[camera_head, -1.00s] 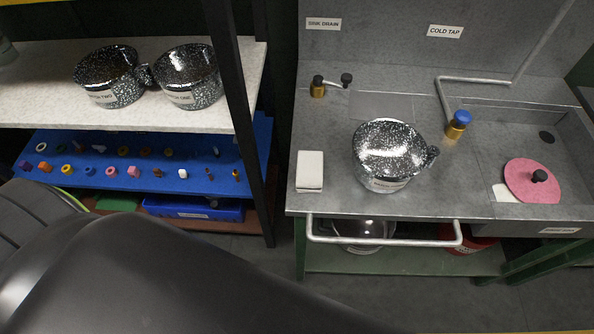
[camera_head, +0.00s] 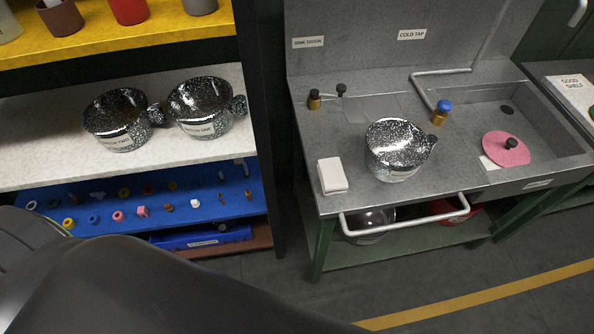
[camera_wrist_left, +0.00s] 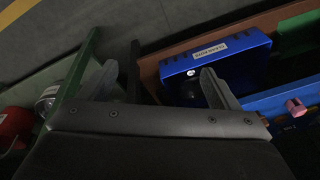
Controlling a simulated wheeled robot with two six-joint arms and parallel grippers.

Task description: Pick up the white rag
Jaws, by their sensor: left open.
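The white rag (camera_head: 332,175) lies folded as a small block on the grey sink counter (camera_head: 350,205), near its front left corner. The speckled pot (camera_head: 397,150) stands to its right, apart from it. In the left wrist view my left gripper (camera_wrist_left: 158,80) is open with nothing between its fingers. It hangs over the gap between the shelf with the blue box and the green frame of the sink stand. The rag is not in the wrist view. My dark arm fills the lower left of the head view, where no gripper shows.
A shelf unit with two speckled pots (camera_head: 120,120) stands left. A blue box (camera_wrist_left: 215,58) sits low on it, close to one left finger. A rail (camera_head: 405,213) runs along the counter's front. Floor (camera_head: 450,290) is open at the lower right.

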